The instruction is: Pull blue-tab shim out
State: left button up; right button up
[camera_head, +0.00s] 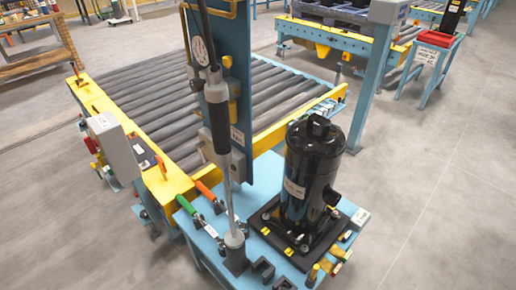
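A black compressor (313,170) stands upright on a black square base plate (270,240) on the light blue stand (262,180). Small yellow tabs (289,251) show at the plate's front left edge. I cannot make out a blue-tab shim for certain; the plate's right and far edges are partly hidden by the compressor. Small parts with yellow and red ends (338,252) lie at the stand's front right corner. Neither of my grippers is in view.
A blue post with a gauge (200,50) and a vertical rod with a black grip (217,125) rise left of the compressor. Green (186,205) and orange-handled (206,190) tools lie beside the rod. A roller conveyor (150,100) is behind. The floor at right is clear.

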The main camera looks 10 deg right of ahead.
aim_at(347, 237)
jog(key=z, duration=1.2)
